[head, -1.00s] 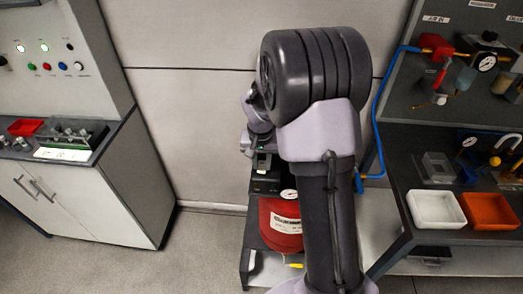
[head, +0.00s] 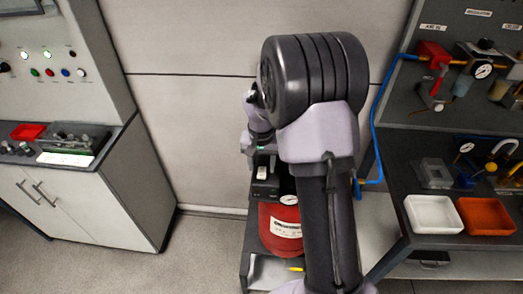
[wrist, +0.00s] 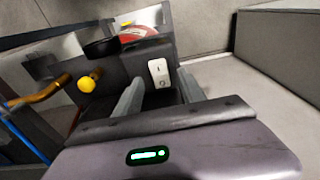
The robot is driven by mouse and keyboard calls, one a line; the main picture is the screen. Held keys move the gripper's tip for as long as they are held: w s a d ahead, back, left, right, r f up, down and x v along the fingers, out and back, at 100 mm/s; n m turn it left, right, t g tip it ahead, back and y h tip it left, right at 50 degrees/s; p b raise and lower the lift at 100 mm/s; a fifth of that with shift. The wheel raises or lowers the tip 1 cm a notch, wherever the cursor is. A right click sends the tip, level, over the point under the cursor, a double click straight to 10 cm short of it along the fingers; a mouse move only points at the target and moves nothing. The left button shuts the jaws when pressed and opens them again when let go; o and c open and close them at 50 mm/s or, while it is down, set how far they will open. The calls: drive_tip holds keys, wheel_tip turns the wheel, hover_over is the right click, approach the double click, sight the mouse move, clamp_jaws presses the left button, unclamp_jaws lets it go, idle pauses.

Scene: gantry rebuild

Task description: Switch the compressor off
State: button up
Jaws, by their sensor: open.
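The compressor is a red tank (head: 279,230) with a dark box (head: 265,188) on top, low against the wall, partly hidden behind my arm. A white rocker switch (head: 263,172) is on the box. In the wrist view the switch (wrist: 158,72) shows large and pale with small marks; which side is pressed I cannot tell. My gripper (wrist: 160,80) is open and empty, its two fingers pointing toward the box with the switch visible between their tips. Contact is not visible. In the head view my arm hides most of the gripper.
A yellow knob (wrist: 87,83) and a black round gauge (wrist: 101,47) are close left of the fingers in the wrist view. A bench (head: 386,170) with white (head: 432,228) and orange trays stands right. A cabinet (head: 95,205) stands left, with open floor between.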

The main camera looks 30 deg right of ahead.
sight(261, 177)
wheel_tip(261, 177, up, 16)
drive_tip(key=s+p, duration=0.1)
drive_tip(key=p, duration=0.3)
drive_tip(key=shift+s+a+f, duration=0.15)
drive_tip(key=shift+a+f, duration=0.1)
drive_tip(key=shift+a, duration=0.2)
drive_tip(key=s+a+f+n+t+y+b, duration=0.1)
drive_tip(key=s+a+t+b, duration=0.1)
drive_tip(key=s+a+b, duration=0.3)
drive_tip(key=s+a+f+n+t+y+b, duration=0.1)
drive_tip(key=s+a+b, duration=0.5)
drive_tip(key=s+a, duration=0.6)
drive_tip(key=s+t, duration=0.1)
drive_tip(key=s, duration=0.4)
drive_tip(key=shift+s+a+t+y, duration=0.3)
drive_tip(key=shift+s+t, duration=0.05)
drive_tip(key=shift+t, duration=0.05)
